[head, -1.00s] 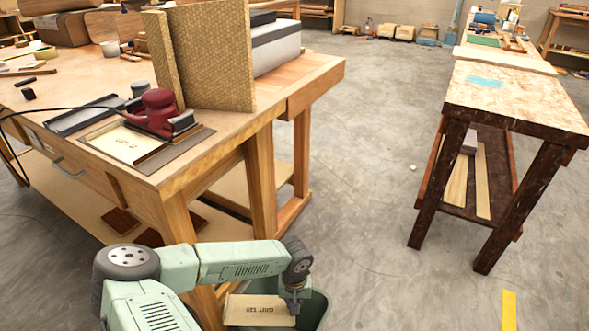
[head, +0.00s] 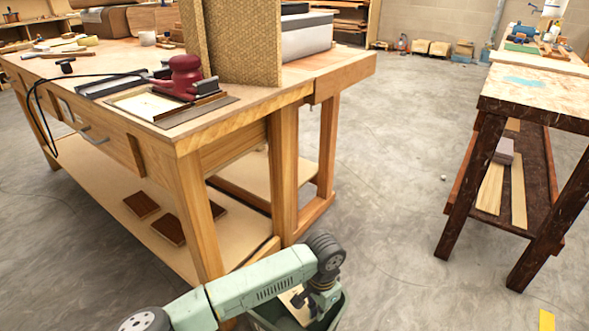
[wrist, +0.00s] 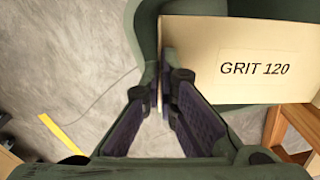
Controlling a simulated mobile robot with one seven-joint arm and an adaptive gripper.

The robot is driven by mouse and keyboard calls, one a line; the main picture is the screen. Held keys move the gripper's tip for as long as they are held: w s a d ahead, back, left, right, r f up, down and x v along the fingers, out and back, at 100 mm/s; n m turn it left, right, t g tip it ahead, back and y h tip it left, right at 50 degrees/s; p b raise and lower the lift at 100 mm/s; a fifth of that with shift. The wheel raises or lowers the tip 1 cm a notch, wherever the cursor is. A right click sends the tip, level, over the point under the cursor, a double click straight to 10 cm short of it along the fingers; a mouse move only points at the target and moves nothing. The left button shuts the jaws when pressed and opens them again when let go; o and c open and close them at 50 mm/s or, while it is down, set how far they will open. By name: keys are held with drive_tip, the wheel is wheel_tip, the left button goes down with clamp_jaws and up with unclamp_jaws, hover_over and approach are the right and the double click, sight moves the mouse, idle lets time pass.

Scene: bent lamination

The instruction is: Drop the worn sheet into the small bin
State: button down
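The worn sheet (wrist: 225,60), tan with a "GRIT 120" label, fills the upper right of the wrist view. My gripper (wrist: 164,72) is shut on its left edge, the edge showing between the fingertips. The small dark green bin (wrist: 240,8) shows behind the sheet, which overlaps its opening. In the head view my gripper (head: 318,300) is at the bottom centre over the bin (head: 332,316), and the sheet (head: 290,304) is mostly hidden by my arm. How deep the sheet is relative to the rim cannot be told.
A wooden workbench (head: 250,112) stands at left, its leg close to the bin. A red sander (head: 185,75) and a paper-lined tray (head: 143,103) are on it. A dark-legged table (head: 535,95) is at right. Grey floor between them is mostly clear.

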drive_tip(key=shift+f, duration=1.05)
drive_tip(key=c, duration=2.3)
unclamp_jaws()
drive_tip(key=o, duration=0.6)
wheel_tip(320, 180, up, 12)
drive_tip(key=shift+r, duration=0.1)
drive_tip(key=shift+d, duration=0.1)
